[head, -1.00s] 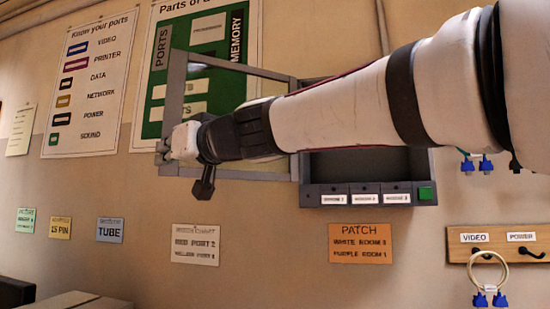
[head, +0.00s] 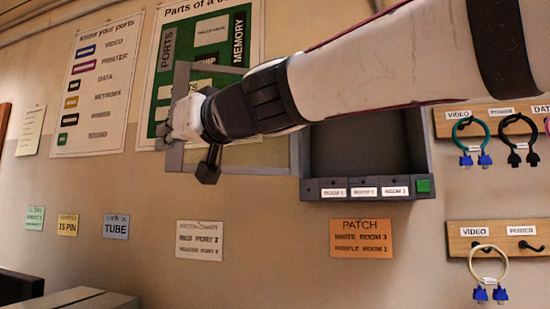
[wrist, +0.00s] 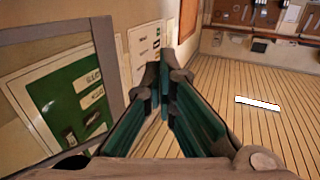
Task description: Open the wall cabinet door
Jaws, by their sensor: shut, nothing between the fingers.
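The wall cabinet (head: 427,168) is a dark grey open-fronted box on the wall, partly behind my arm. Its door (head: 230,169), a grey frame with a clear pane, stands swung open to the left of the box. Posters show through and behind it. In the head view my gripper is at the door's free left edge, its fingertips hard to make out. In the wrist view my gripper (wrist: 166,82) is shut, with nothing between the fingertips. The door frame (wrist: 105,68) is just left of the fingers there; I cannot tell whether they touch.
An orange patch note (head: 361,238) is on the wall beneath. Hook boards (head: 498,238) with cables hang at the right. A box (head: 75,301) is at lower left.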

